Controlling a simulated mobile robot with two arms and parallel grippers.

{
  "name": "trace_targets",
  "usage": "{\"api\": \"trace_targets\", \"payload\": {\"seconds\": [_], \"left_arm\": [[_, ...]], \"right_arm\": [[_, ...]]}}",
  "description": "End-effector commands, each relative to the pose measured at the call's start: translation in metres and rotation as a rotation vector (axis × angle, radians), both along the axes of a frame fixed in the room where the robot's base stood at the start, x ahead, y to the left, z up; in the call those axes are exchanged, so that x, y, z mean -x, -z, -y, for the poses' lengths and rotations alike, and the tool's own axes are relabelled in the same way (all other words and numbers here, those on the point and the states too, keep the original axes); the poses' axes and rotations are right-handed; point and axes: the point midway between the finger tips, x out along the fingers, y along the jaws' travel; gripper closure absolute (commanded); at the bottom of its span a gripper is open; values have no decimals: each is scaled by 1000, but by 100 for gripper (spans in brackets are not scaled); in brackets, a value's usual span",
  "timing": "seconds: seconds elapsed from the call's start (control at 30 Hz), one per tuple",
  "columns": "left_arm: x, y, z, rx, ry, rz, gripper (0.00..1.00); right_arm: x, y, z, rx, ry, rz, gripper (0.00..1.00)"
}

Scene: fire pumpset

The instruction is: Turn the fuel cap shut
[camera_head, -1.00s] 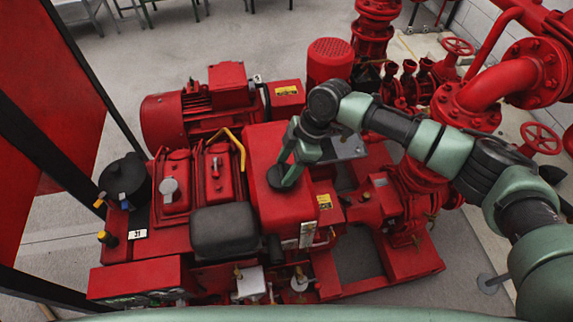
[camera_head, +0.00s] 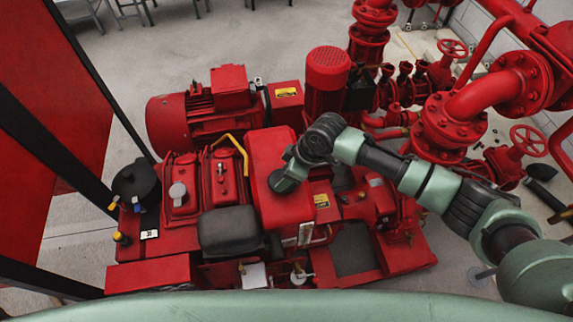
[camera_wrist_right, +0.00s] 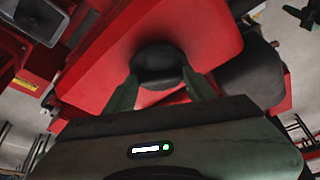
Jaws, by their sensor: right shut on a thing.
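The fuel cap (camera_wrist_right: 158,66) is a round black cap on top of the red fuel tank (camera_head: 270,150). In the right wrist view it sits between the two green fingers of my right gripper (camera_wrist_right: 162,84), which is shut on it. In the head view the right gripper (camera_head: 284,182) is over the tank top, and it hides most of the cap. The tank's red top (camera_wrist_right: 215,35) also shows around the cap in the wrist view. I cannot tell the cap's turn angle. My left gripper is not in view.
The red pumpset fills the middle, with a motor (camera_head: 190,115) behind and a black box (camera_head: 229,230) left of the tank. Red pipes and valve wheels (camera_head: 528,140) stand at the right. A red panel (camera_head: 50,90) is at the left. Open floor lies behind.

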Motion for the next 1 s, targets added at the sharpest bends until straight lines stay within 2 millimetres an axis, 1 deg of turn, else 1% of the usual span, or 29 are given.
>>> {"api": "trace_targets", "payload": {"seconds": [0.03,0.3,0.5,0.7,1.0], "left_arm": [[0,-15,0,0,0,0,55],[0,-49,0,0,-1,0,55],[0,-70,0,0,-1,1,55],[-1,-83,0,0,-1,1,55],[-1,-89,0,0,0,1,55]], "right_arm": [[2,-8,-2,-4,44,-3,86],[4,-7,-4,-4,303,-2,86],[6,-6,-6,-3,492,-2,86],[6,-4,-7,-3,678,-3,86],[6,-2,-9,-5,900,-1,86]]}}
